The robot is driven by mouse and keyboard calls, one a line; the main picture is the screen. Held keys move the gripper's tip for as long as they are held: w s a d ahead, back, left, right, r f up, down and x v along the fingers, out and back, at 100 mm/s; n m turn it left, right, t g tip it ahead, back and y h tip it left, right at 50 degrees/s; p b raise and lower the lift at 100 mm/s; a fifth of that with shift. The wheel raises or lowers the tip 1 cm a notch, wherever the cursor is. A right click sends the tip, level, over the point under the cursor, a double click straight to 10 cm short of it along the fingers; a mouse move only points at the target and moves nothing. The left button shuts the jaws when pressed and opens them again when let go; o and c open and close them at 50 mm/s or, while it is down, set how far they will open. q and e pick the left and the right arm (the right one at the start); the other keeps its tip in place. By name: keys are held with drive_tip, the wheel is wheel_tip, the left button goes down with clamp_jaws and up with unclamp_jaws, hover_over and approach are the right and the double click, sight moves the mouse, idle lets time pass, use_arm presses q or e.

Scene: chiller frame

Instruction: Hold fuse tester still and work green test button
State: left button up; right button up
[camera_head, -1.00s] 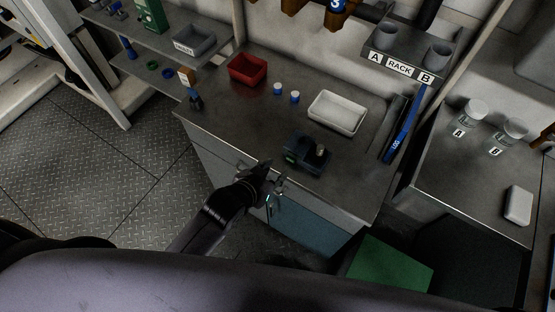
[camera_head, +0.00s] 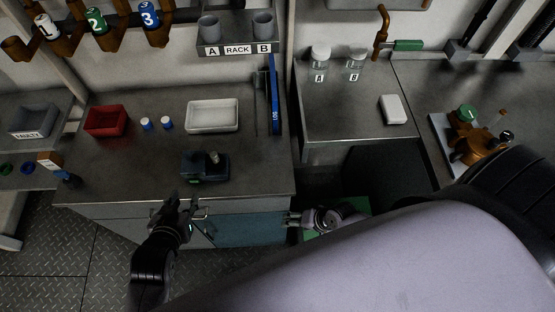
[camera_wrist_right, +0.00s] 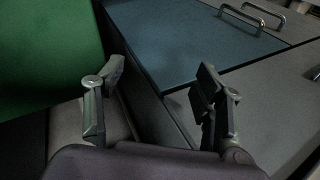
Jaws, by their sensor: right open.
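The fuse tester (camera_head: 205,168) is a small dark blue-grey block with a grey knob on top. It stands near the front edge of the workbench in the head view. A small green patch (camera_head: 195,181) shows on its front side; I cannot tell whether this is the test button. My left gripper (camera_head: 181,203) is just in front of the bench edge, below the tester and apart from it. Its fingers are dark and small, and their opening is unclear.
The bench (camera_head: 120,185) also holds a red bin (camera_head: 106,121), two blue-and-white cylinders, a white tray (camera_head: 212,115) and a blue upright piece (camera_head: 274,95). Metal handles stick out from the cabinet front. A lower counter with two jars (camera_head: 320,60) stands to the right.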

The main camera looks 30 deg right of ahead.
drive_tip(key=w+a+r+m+y, duration=0.2)
drive_tip(key=a+r+y, duration=0.2)
drive_tip(key=a+r, duration=0.7)
drive_tip(key=m+t+y, duration=0.2)
drive_tip(key=m+t, duration=0.3)
drive_tip(key=m, duration=1.2)
approach(222, 162)
drive_tip(key=x, duration=0.9)
drive_tip(key=shift+w+a+r, duration=0.1)
drive_tip(key=shift+w+a, duration=0.2)
drive_tip(key=shift+w, duration=0.05)
drive_tip(key=shift+c, duration=0.5)
drive_tip(key=c, duration=1.3)
use_arm(q)
clamp_jaws()
